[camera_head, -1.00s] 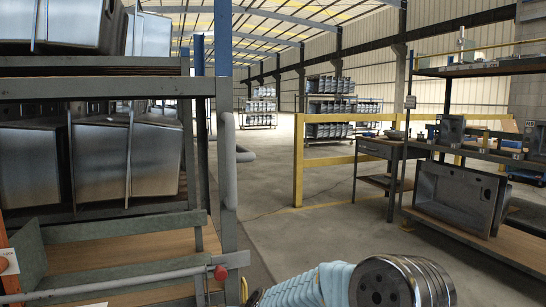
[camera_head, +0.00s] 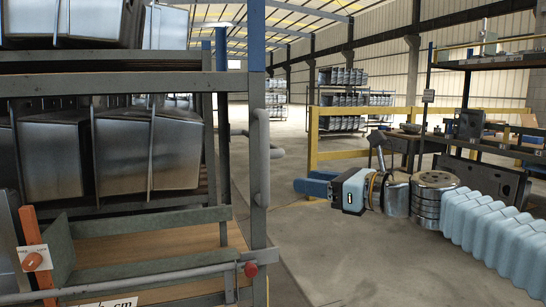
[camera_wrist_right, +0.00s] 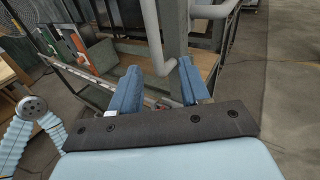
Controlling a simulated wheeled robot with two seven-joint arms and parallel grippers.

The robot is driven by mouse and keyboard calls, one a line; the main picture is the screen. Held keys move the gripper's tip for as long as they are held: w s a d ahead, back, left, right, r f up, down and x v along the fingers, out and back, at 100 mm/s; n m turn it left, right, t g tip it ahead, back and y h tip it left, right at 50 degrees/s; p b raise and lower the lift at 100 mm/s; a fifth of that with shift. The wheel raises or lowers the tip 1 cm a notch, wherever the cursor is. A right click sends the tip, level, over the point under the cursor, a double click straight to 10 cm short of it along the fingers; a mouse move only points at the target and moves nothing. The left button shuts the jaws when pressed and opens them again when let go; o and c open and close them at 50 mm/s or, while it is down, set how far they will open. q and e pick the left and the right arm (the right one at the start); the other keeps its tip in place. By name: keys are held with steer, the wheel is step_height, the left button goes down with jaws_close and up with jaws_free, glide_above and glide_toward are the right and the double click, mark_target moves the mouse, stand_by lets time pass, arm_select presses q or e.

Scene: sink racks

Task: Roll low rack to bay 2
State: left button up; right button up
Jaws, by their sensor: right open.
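A grey-framed rack (camera_head: 120,84) fills the left of the head view, with several steel sinks (camera_head: 165,150) on its shelves. I cannot tell whether it is the low rack. A bent grey tube handle (camera_head: 262,165) stands on its right post. It also shows in the wrist view (camera_wrist_right: 153,35). My right gripper (camera_head: 308,184) is to the right of this handle, its blue fingers pointing left. In the right wrist view the gripper (camera_wrist_right: 160,93) is open and empty, with the handle beyond and between its fingers. My left gripper is not in view.
A yellow rail (camera_head: 345,112) crosses the floor behind my right gripper. A workbench with shelves (camera_head: 500,150) stands at the right. Other racks of sinks (camera_head: 343,100) stand far back. Grey floor (camera_head: 360,250) is clear between the rack and the bench.

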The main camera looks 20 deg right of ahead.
steer(key=shift+t+y, duration=0.3)
steer(key=shift+t, duration=0.1)
steer(key=w+a+r, duration=0.1)
steer(key=w+a, duration=0.1)
steer(key=w, duration=0.1)
steer(key=w+a+r+p, duration=0.1)
steer(key=w+a, duration=0.2)
steer(key=w+a+r, duration=0.1)
steer(key=w+a, duration=0.1)
steer(key=w, duration=0.1)
steer(key=shift+w+a, duration=0.15)
steer(key=shift+a, duration=0.05)
jaws_close()
